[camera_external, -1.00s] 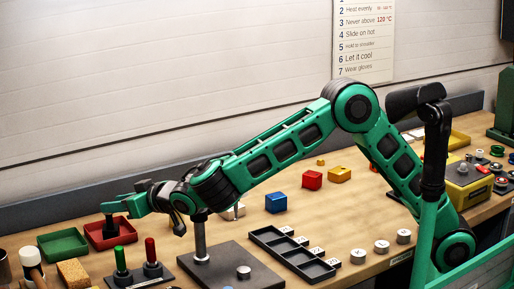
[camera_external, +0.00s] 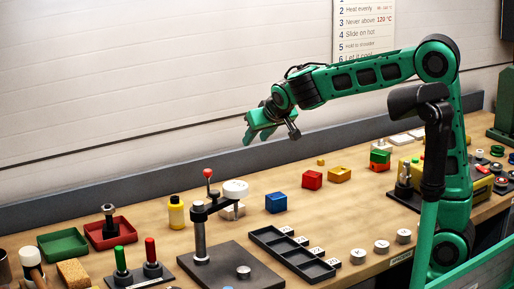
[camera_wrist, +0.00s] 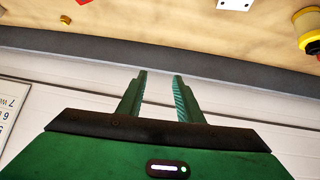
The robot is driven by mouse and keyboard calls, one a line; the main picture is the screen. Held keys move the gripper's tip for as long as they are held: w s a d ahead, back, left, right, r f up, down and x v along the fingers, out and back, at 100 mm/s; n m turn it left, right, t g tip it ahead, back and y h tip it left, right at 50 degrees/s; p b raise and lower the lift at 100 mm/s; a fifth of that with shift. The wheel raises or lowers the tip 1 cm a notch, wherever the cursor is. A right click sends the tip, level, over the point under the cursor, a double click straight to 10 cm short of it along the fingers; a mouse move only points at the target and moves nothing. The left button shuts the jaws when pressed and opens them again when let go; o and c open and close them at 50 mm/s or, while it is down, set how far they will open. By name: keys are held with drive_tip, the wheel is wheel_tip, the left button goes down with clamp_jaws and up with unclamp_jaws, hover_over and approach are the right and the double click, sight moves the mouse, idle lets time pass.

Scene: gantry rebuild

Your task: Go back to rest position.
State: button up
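My green arm is raised over the bench in the external view, with the elbow high at the right. My gripper (camera_external: 250,132) hangs in the air in front of the white wall, above the back of the bench, its fingers pointing down and left. In the wrist view my gripper (camera_wrist: 160,78) shows two green fingers apart with nothing between them. Nothing touches the gripper. The black bolt-like part (camera_external: 108,222) stands in the red tray (camera_external: 124,240).
A press with a red knob (camera_external: 208,173) stands mid-bench, with a yellow bottle (camera_external: 176,213) beside it. Blue (camera_external: 276,203), red (camera_external: 311,180) and yellow (camera_external: 340,174) blocks lie behind a black slotted tray (camera_external: 262,236). A grey ledge (camera_external: 140,195) runs along the wall. The air around the gripper is clear.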

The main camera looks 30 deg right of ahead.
drive_tip(key=s+d+f+m+g+h, duration=0.1)
drive_tip(key=s+d+f+g, duration=0.1)
drive_tip(key=s+d, duration=0.45)
drive_tip(key=s+d+f+m+g, duration=0.1)
drive_tip(key=s+d+f, duration=0.15)
drive_tip(key=d, duration=0.65)
drive_tip(key=s+d+f+m+g+h, duration=0.1)
drive_tip(key=s+d+g, duration=0.1)
drive_tip(key=s+d, duration=0.5)
drive_tip(key=s+d+f+m+g+y, duration=0.1)
drive_tip(key=s+d+f, duration=0.1)
drive_tip(key=s, duration=0.6)
drive_tip(key=s+d+f+m+g+y, duration=0.1)
drive_tip(key=s+d+f, duration=0.1)
drive_tip(key=s, duration=0.7)
drive_tip(key=s+d+f+g+y, duration=0.1)
drive_tip(key=s+d+f+g, duration=0.1)
drive_tip(key=s, duration=0.7)
drive_tip(key=shift+d+f+m, duration=0.2)
drive_tip(key=shift+d+f, duration=0.1)
drive_tip(key=shift+d, duration=0.35)
drive_tip(key=shift+d+f+m, duration=0.2)
drive_tip(key=shift+d+f, duration=0.1)
drive_tip(key=shift+d, duration=0.3)
drive_tip(key=shift+w, duration=0.1)
drive_tip(key=shift+w+f, duration=0.35)
drive_tip(key=shift+w, duration=0.4)
drive_tip(key=shift+s+r, duration=0.1)
drive_tip(key=shift+s, duration=0.05)
